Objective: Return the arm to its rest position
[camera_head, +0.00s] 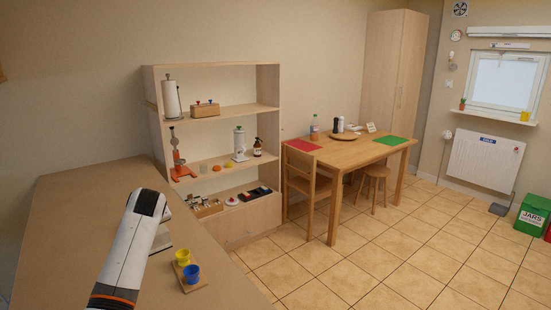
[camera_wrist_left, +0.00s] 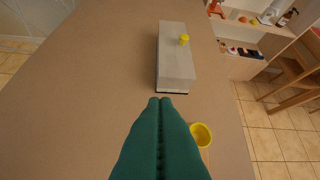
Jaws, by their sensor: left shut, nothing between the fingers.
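My left arm (camera_head: 132,245) reaches in from the bottom left of the head view, over the tan counter (camera_head: 75,215). Its gripper is hidden in that view. In the left wrist view, the teal fingers of my left gripper (camera_wrist_left: 160,102) are shut and empty, pointing over the counter. A long grey box (camera_wrist_left: 175,58) lies ahead of the fingertips, with a small yellow piece (camera_wrist_left: 184,39) on its top. A yellow cup (camera_wrist_left: 201,135) is just right of the fingers. My right gripper is in neither view.
A wooden holder (camera_head: 203,284) at the counter's right edge carries a yellow cup (camera_head: 183,257) and a blue cup (camera_head: 191,274). A wooden shelf (camera_head: 225,113) with several items stands beyond the counter. A dining table (camera_head: 345,153) stands farther right. Tiled floor (camera_head: 400,260) is clear.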

